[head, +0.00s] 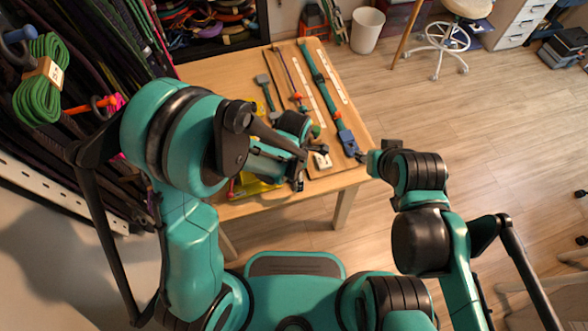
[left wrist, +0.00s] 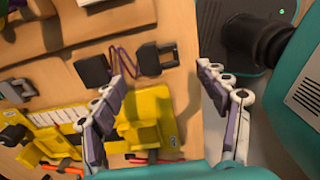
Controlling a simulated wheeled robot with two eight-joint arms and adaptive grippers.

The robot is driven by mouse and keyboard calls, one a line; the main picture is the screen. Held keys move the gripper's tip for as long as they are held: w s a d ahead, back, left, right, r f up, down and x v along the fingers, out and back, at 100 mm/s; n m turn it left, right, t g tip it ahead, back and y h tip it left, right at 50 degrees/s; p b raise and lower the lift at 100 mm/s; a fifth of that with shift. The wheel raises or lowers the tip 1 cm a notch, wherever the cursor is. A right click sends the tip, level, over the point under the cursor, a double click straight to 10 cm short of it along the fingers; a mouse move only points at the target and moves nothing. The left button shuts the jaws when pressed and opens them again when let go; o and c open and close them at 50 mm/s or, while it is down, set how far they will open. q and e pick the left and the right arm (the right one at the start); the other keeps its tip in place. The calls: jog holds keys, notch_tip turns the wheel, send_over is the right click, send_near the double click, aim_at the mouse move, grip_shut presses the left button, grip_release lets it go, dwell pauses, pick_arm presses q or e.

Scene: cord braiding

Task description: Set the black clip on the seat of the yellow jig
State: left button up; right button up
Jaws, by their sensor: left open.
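In the left wrist view the yellow jig (left wrist: 140,108) lies on the wooden table, with a raised block at its near end. It is partly hidden behind my arm in the head view (head: 252,187). A black open-framed clip (left wrist: 166,63) lies flat on the wood beside the jig. A square black block (left wrist: 92,70) lies to its left, with a thin purple cord between them. My left gripper (left wrist: 160,66) is open, its fingers spread to either side of the clip; I cannot tell its height above it. My right gripper (head: 374,160) is off the table's right edge; its jaws are unclear.
A board with straps and cords (head: 315,85) lies on the table (head: 215,72) beyond my left gripper. A grey clip (left wrist: 16,90) lies left of the jig. The table edge is close beside my left gripper. Hanging cords (head: 42,90) crowd the left.

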aim_at(294, 181)
pick_arm(q)
jog(key=shift+f+b, duration=0.6)
jog(key=shift+f, duration=1.4)
jog(key=c, duration=1.2)
jog(key=shift+r, duration=0.1)
jog(key=shift+r, duration=0.1)
jog(key=shift+r+p, duration=1.75)
jog(key=shift+r, duration=0.6)
